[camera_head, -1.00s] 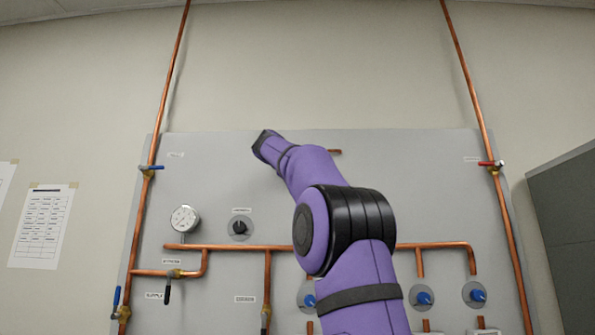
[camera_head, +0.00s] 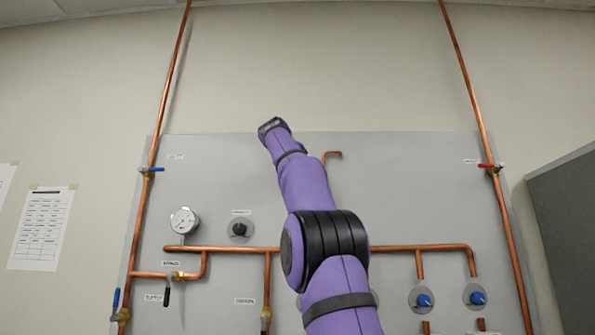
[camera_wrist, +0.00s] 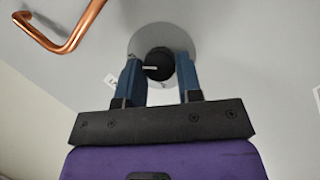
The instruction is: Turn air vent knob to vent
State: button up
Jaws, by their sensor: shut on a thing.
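A black round knob (camera_wrist: 158,58) with a pale pointer mark sits on a grey disc (camera_wrist: 158,32) on the panel in the wrist view. My gripper (camera_wrist: 159,72) is shut on this knob, with one blue finger on each side of it. The pointer mark shows near the left finger. The lettering around the disc is mostly hidden or too small to read. In the head view my arm hides the gripper and the held knob. Another black knob (camera_head: 239,229) on a grey disc shows uncovered left of my arm.
A bent copper pipe (camera_wrist: 68,45) is close by at upper left in the wrist view. In the head view, copper pipes (camera_head: 225,249), a gauge (camera_head: 184,220), a red-handled valve (camera_head: 488,165) and blue knobs (camera_head: 424,300) are on the grey panel (camera_head: 420,190).

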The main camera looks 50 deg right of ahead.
jog(key=shift+f, duration=0.15)
jog(key=o, duration=0.9)
jog(key=shift+o, duration=0.2)
jog(key=v, duration=1)
jog(key=shift+a, duration=0.35)
jog(key=shift+s, duration=0.1)
